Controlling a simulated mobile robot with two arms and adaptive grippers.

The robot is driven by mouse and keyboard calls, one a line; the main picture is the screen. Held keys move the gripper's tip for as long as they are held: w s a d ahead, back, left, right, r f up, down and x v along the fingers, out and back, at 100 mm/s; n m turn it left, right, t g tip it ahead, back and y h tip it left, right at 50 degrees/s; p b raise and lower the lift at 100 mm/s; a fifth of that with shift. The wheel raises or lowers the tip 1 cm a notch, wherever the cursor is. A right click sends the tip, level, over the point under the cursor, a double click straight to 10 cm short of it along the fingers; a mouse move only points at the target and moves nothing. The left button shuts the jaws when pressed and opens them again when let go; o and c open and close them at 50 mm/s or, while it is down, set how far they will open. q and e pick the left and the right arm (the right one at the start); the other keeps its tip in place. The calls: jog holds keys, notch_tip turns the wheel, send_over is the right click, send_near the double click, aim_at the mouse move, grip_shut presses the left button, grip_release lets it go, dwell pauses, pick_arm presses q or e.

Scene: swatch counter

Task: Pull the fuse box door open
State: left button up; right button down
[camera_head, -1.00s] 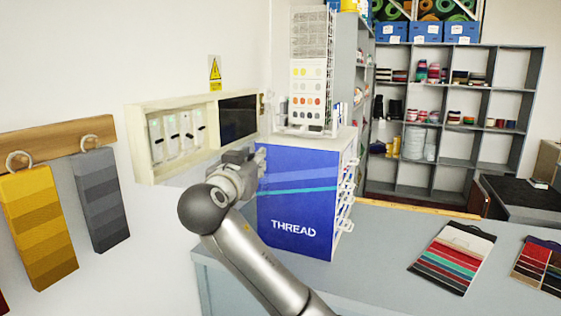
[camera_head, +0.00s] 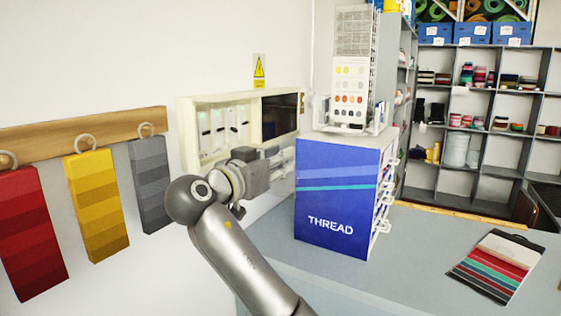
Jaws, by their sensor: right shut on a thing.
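The cream fuse box (camera_head: 188,131) hangs on the white wall left of the thread cabinet. Several light breakers show in its left part, and a dark panel (camera_head: 280,116) fills its right part. My right gripper (camera_head: 284,157) is just below the box's lower right corner, at the left edge of the thread cabinet in the picture. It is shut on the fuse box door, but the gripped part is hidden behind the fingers. How far the door stands open cannot be told. My left gripper is not in view.
The blue thread cabinet (camera_head: 335,215) stands on the grey counter (camera_head: 405,265), close to the right of my gripper, with a swatch rack (camera_head: 352,75) on top. Red (camera_head: 28,235), yellow (camera_head: 97,210) and grey (camera_head: 150,185) swatches hang at left. A color card (camera_head: 495,265) lies on the counter.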

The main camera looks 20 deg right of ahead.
jog(key=c, duration=1.2)
grip_release()
jog(key=v, duration=1.2)
